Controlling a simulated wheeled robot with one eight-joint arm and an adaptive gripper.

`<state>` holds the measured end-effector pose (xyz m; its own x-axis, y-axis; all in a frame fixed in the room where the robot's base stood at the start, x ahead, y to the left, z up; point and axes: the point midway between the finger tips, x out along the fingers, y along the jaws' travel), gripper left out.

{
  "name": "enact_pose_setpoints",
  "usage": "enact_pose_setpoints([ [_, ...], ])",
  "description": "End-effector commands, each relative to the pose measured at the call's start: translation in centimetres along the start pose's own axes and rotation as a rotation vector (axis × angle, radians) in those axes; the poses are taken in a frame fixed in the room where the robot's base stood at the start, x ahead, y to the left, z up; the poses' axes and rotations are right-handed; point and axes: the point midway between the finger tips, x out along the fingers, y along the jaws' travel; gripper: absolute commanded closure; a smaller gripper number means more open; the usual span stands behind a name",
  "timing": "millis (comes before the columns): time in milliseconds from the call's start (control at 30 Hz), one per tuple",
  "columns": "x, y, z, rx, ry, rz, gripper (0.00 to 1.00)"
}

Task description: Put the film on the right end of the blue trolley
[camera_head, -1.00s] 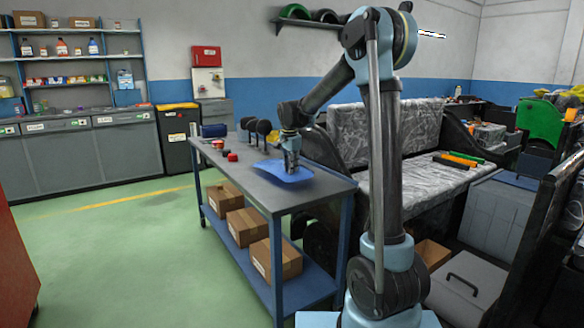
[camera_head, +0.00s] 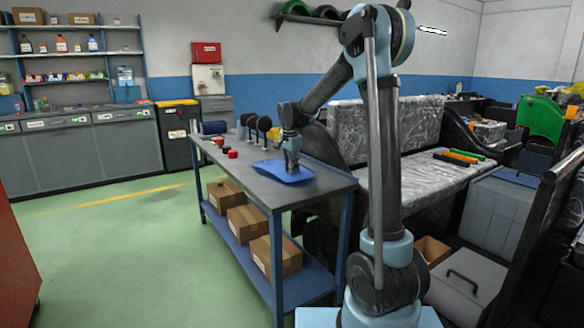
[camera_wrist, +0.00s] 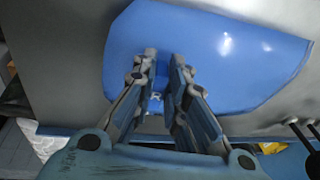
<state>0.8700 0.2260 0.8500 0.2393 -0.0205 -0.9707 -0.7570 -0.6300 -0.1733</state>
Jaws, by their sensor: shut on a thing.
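The film is a smooth, shiny blue sheet (camera_head: 273,172) over the grey top of the blue trolley (camera_head: 290,194), right of the top's middle in the head view. In the wrist view the film (camera_wrist: 215,45) fills the upper middle, with grey trolley top (camera_wrist: 60,60) around it. My gripper (camera_head: 291,166) points down at the film. In the wrist view its fingers (camera_wrist: 161,62) are close together on the film's near part. Their tips hide the grip itself. I cannot tell whether the film's underside rests fully on the top.
Red-capped items (camera_head: 231,154) and dark round paddles (camera_head: 258,125) stand at the trolley's far left end. Cardboard boxes (camera_head: 275,257) sit on its lower shelf. A plastic-wrapped seat (camera_head: 400,180) is right behind the trolley. Green floor (camera_head: 130,250) is clear at left.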

Motion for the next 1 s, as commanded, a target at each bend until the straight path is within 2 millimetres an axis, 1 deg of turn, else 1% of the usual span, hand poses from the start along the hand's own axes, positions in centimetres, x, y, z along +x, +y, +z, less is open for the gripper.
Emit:
enact_pose_setpoints([
  [667,1.3,0.3,0.2,0.0,0.0,0.0,1.0],
  [700,1.3,0.3,0.2,0.0,0.0,0.0,0.8],
  [767,1.3,0.2,0.2,0.0,0.0,0.0,0.67],
  [800,1.3,0.2,0.2,0.0,0.0,0.0,0.64],
  [1000,1.3,0.2,0.2,0.0,0.0,0.0,0.64],
])
